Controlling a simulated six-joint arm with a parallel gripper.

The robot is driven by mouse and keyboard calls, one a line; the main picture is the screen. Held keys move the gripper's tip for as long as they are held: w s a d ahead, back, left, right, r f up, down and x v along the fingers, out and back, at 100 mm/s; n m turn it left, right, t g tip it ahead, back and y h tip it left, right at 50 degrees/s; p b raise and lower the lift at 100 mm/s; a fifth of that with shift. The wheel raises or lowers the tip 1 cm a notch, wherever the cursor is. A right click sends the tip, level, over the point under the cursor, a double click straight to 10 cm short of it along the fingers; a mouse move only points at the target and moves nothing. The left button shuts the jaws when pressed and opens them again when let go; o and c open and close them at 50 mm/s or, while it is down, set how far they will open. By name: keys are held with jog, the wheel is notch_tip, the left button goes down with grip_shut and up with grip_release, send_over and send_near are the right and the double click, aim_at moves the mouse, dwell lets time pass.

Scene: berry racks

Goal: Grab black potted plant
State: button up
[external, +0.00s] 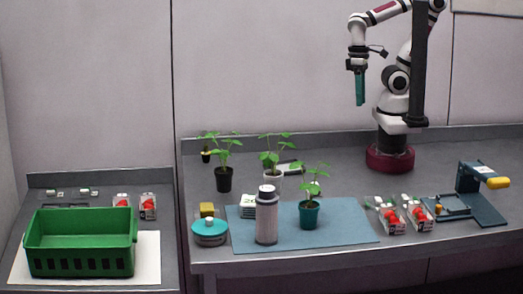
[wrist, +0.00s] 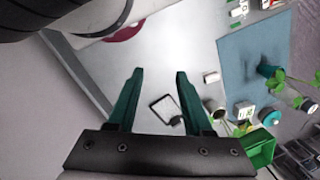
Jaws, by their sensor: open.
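A black pot with a leafy green plant (external: 224,180) stands upright on the grey bench, left of centre in the external view. My gripper (external: 360,103) hangs high above the bench, well to the right of both pots and apart from everything. In the wrist view my gripper (wrist: 156,74) is open, with two teal fingers spread and nothing between them. I cannot clearly make out the black pot in the wrist view.
A white pot plant (external: 276,180), teal pot plant (external: 309,217) and grey bottle (external: 267,218) stand near the black pot. A blue mat (external: 350,232) covers the front. A green crate (external: 80,258) is at left, a blue stand (external: 476,205) at right.

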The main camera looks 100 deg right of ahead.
aim_at(232, 169)
jog(key=o, duration=0.7)
jog(key=w+a+m+g+y, duration=0.25)
jog(key=a+y, duration=0.25)
jog(key=a, duration=0.4)
jog(key=w+a+m+t+y, duration=0.3)
jog(key=w+m, duration=0.1)
jog(key=w, duration=0.3)
jog(key=w+a+m+t+y, duration=0.2)
jog(key=w+a+m+y, duration=0.15)
jog(key=w, duration=0.45)
jog(key=w+d+f+m+t+h, duration=0.2)
jog(key=w+d+f+m+t, duration=0.1)
jog(key=w+f+m, duration=0.1)
jog(key=w+d+f+m+t+h, duration=0.2)
jog(key=w+d+f+m+t, duration=0.1)
jog(key=w+d+f+m, duration=0.1)
jog(key=w+d+f+m+t+h, duration=0.2)
jog(key=w+d+f+m+t, duration=0.1)
jog(key=w+f+m, duration=0.3)
jog(key=shift+w+d+f+h, duration=0.2)
jog(key=shift+w+d+f, duration=0.1)
jog(key=shift+w, duration=0.2)
jog(key=shift+w+d+f+h, duration=0.15)
jog(key=shift+w+d+f, duration=0.15)
jog(key=shift+w, duration=0.2)
jog(key=shift+t, duration=0.25)
jog(key=x, duration=1.4)
jog(key=shift+w+r, duration=0.1)
jog(key=shift+w, duration=0.4)
